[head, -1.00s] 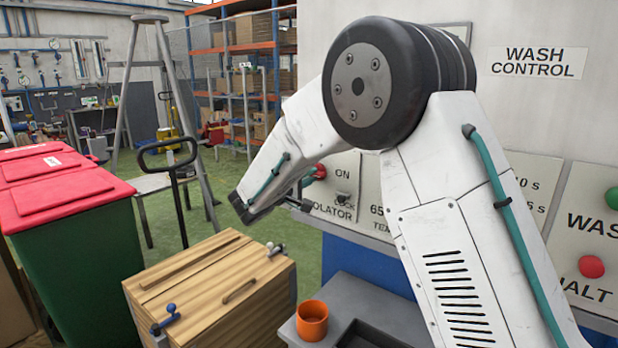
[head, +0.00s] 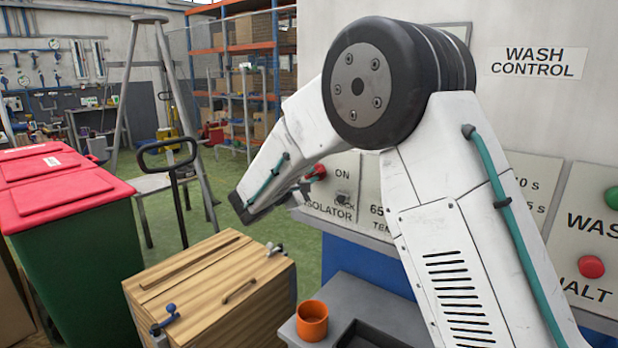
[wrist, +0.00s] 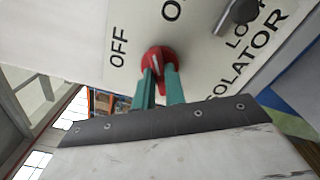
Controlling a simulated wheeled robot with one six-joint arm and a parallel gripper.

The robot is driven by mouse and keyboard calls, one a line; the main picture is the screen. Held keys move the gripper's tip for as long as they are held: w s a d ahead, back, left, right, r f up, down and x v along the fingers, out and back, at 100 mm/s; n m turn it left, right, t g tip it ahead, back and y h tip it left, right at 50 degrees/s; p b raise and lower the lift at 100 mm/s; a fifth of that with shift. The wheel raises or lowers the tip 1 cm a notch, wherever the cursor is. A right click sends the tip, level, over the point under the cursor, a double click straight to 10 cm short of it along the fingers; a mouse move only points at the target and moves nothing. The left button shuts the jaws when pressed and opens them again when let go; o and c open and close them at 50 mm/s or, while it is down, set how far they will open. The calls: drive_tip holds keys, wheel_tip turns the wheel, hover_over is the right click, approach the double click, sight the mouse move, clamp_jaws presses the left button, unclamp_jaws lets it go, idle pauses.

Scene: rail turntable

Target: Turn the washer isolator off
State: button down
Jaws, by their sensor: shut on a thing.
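The washer isolator's red knob (wrist: 156,60) sits on a pale panel, between the printed words OFF and ON in the wrist view. A thin white mark shows on its face; I cannot tell exactly which word it points to. My gripper (wrist: 159,78) is shut on the knob, its two teal fingers at the knob's sides. In the head view the red knob (head: 318,171) shows just left of the word ON, and my gripper (head: 306,187) is partly hidden behind my arm.
A grey lock fitting (wrist: 236,14) stands on the panel near the knob. Below are an orange cup (head: 312,320) on a grey ledge and a wooden crate (head: 215,290). A green bin (head: 85,240) with a red lid stands left. A green and red button are on the right panel.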

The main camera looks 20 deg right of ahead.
drive_tip(key=n, duration=0.5)
drive_tip(key=shift+n, duration=0.3)
drive_tip(key=n, duration=0.5)
drive_tip(key=shift+n, duration=0.3)
drive_tip(key=c, duration=1.5)
unclamp_jaws()
drive_tip(key=shift+o, duration=0.2)
drive_tip(key=shift+a, duration=0.1)
drive_tip(key=v, duration=0.7)
drive_tip(key=shift+s+a, duration=0.25)
